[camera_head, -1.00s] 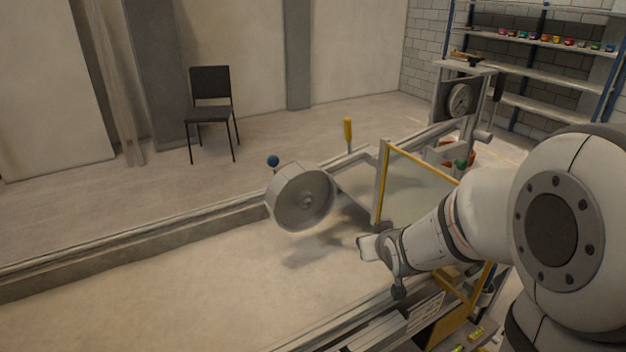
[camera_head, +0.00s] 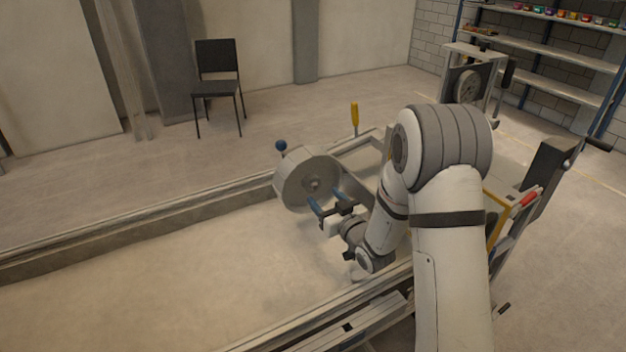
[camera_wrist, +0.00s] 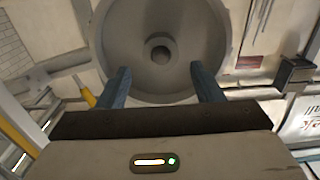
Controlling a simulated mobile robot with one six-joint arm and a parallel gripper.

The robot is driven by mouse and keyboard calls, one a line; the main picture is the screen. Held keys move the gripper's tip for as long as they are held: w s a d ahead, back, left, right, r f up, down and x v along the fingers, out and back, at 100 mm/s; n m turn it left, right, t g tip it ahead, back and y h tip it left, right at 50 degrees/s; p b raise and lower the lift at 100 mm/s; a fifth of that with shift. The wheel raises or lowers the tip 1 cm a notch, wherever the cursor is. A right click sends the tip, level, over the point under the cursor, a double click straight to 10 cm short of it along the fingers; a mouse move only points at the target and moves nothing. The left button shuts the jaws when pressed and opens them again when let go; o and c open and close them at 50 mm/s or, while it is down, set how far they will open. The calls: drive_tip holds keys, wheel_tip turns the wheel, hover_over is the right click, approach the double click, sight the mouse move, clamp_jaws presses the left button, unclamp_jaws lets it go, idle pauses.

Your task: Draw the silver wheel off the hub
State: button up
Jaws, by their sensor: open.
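The silver wheel (camera_head: 294,180) hangs over the sandbed, its dished face with a central hub (camera_head: 313,185) turned toward my arm. In the wrist view the wheel (camera_wrist: 212,40) fills the upper middle, with the round hub (camera_wrist: 160,51) near the centre of its face. My gripper (camera_head: 327,202) is open and empty in front of the wheel's face. In the wrist view its two blue fingers (camera_wrist: 160,82) are spread wide and reach over the wheel's lower part, one on each side below the hub. I cannot tell whether they touch the wheel.
The sandbed (camera_head: 170,285) lies below, edged by long rails. A blue knob (camera_head: 281,145) and a yellow handle (camera_head: 355,115) stand behind the wheel. A dial gauge (camera_head: 467,87) and frame stand to the right. A chair (camera_head: 217,88) and shelves (camera_head: 545,50) are farther back.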

sight(316, 188)
drive_tip(key=x, duration=0.4)
drive_tip(key=shift+w+a+f, duration=0.2)
drive_tip(key=shift+w+a, duration=0.05)
drive_tip(key=shift+w, duration=0.1)
drive_tip(key=shift+b+x, duration=0.7)
drive_tip(key=shift+x, duration=0.1)
drive_tip(key=shift+r, duration=0.2)
drive_tip(key=c, duration=0.9)
drive_tip(key=shift+r, duration=0.1)
